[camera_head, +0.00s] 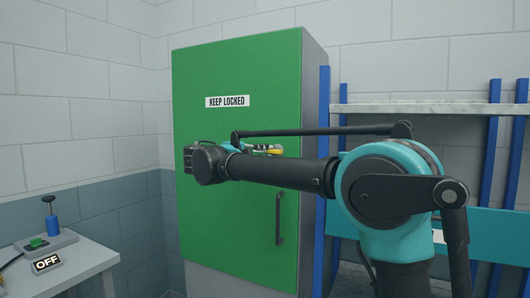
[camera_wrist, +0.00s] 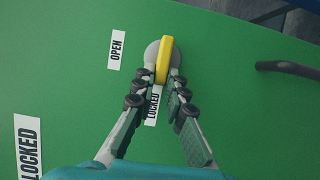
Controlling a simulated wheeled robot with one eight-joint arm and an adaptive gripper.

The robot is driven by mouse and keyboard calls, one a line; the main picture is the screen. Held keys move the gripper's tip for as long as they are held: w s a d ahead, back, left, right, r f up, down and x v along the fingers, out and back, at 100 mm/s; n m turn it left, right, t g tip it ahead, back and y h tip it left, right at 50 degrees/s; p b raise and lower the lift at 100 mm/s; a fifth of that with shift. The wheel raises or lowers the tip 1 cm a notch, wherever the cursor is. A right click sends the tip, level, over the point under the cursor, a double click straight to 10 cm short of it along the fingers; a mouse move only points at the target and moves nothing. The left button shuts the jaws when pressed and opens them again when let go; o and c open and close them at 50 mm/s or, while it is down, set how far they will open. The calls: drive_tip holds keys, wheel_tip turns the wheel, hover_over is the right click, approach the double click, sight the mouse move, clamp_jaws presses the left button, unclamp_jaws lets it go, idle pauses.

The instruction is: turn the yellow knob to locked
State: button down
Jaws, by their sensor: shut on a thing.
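The yellow knob (camera_wrist: 164,58) is a bar on a round grey plate on the green cabinet door (camera_head: 230,120). In the wrist view its lower end points toward the "LOCKED" label (camera_wrist: 153,108), which is partly covered by my fingers. The "OPEN" label (camera_wrist: 116,50) is to the left of the knob. My gripper (camera_wrist: 162,76) is shut on the lower end of the knob, one finger on each side. In the head view, a bit of yellow (camera_head: 276,152) shows behind my arm; my arm hides most of the knob area.
A black door handle (camera_head: 280,218) is on the door, below my arm. A "KEEP LOCKED" sign (camera_head: 227,101) is higher up. A blue-posted shelf (camera_head: 420,108) stands at right. A small table (camera_head: 85,262) with an "OFF" box (camera_head: 46,263) is at lower left.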

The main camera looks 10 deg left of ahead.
idle(0.3)
drive_tip(key=c, duration=1.6)
unclamp_jaws()
drive_tip(key=shift+o, duration=0.2)
drive_tip(key=shift+s+a, duration=0.1)
drive_tip(key=shift+a, duration=0.05)
drive_tip(key=v, duration=1.1)
drive_tip(key=shift+s+a, duration=0.25)
drive_tip(key=shift+a, duration=0.05)
drive_tip(key=shift+f, duration=0.1)
